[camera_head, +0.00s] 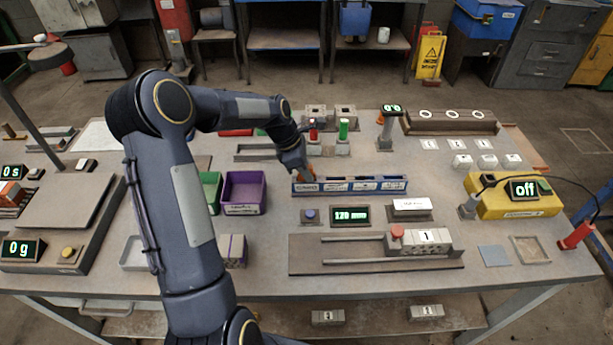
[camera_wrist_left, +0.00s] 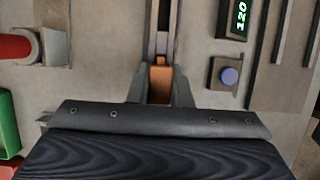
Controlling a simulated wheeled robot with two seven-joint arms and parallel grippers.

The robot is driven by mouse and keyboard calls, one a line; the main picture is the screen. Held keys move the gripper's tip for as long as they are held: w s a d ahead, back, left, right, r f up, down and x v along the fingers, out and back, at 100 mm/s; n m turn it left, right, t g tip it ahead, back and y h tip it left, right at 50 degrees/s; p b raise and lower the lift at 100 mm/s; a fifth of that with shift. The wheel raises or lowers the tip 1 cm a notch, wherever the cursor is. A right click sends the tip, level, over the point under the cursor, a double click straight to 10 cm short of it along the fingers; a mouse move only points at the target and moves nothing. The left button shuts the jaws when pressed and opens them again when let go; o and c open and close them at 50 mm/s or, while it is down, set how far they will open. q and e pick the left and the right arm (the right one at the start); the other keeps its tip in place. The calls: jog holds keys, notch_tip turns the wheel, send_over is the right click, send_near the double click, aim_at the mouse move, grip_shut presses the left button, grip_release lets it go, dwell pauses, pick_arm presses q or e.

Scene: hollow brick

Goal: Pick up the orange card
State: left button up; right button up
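The orange card (camera_head: 310,171) stands toward the left end of a long blue-and-grey rack (camera_head: 350,187) on the workbench. My left gripper (camera_head: 303,170) is down over the rack at the card. In the left wrist view the card (camera_wrist_left: 160,84) lies between the two dark fingers (camera_wrist_left: 160,92) and fills most of the gap. I cannot tell whether the fingers press on it. The card's lower part is hidden. My right gripper is not in view.
A purple bin (camera_head: 243,191) and a green bin (camera_head: 210,190) stand left of the rack. In front are a blue button (camera_head: 310,215), a 120 mm display (camera_head: 351,215) and a slide fixture (camera_head: 375,262). Red and green cylinders stand behind the rack.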

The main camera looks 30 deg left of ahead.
pick_arm(q)
grip_shut()
